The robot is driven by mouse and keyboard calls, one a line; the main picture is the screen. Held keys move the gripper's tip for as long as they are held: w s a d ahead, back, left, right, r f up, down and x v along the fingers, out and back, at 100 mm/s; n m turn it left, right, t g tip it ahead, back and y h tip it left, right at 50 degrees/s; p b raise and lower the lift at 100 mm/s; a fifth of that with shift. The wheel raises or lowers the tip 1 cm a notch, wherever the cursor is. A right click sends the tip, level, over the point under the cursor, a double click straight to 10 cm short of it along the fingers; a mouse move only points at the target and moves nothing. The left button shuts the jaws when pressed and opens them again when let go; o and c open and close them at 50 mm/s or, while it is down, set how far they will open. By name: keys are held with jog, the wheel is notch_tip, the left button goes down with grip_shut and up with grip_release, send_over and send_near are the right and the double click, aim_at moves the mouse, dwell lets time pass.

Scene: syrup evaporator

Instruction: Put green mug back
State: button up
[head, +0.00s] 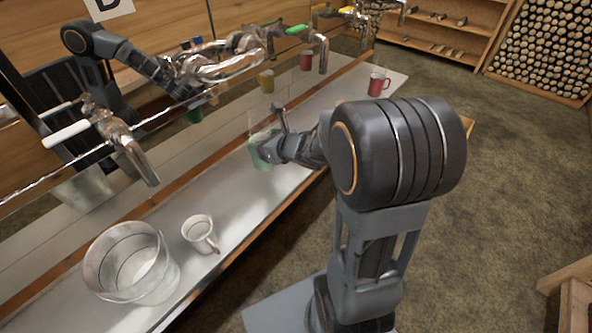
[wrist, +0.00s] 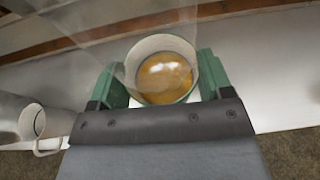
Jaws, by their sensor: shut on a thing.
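The green mug (wrist: 164,70) sits between the two green fingers of my gripper (wrist: 160,82) in the wrist view. Its mouth faces the camera, and amber liquid shows inside it. In the head view my gripper (head: 272,142) is shut on the green mug (head: 261,153), at the middle of the long pale metal shelf (head: 285,185). The mug looks about upright; my wrist partly hides it. I cannot tell whether its base touches the shelf. A faint pale haze shows above it.
A white mug (head: 198,229) and a clear bucket (head: 128,264) stand at the shelf's near end. A red mug (head: 377,84) stands at the far end. Metal taps (head: 128,148) overhang the back edge. Mugs and an arm show behind, apparently reflections. Shelf between white and green mugs is clear.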

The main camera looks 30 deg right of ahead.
jog(key=s+d+r+n+g+y+b, duration=0.3)
jog(key=s+d+r+n+y+b, duration=0.15)
jog(key=s, duration=0.65)
jog(key=shift+w+d+f+p, duration=0.3)
jog(key=shift+w+d+f, duration=0.6)
jog(key=shift+w+f, duration=1.2)
jog(key=shift+w+d+f+p, duration=0.25)
jog(key=shift+w+d+f, duration=0.6)
jog(key=shift+w+f, duration=1.25)
jog(key=shift+w+d+f+p, duration=0.3)
jog(key=shift+w+d+f, duration=0.6)
jog(key=shift+w+f, duration=1.15)
jog(key=shift+r, duration=0.1)
jog(key=shift+f+b, duration=0.25)
jog(key=shift+b, duration=0.1)
jog(key=o, duration=1.6)
jog(key=shift+o, duration=0.2)
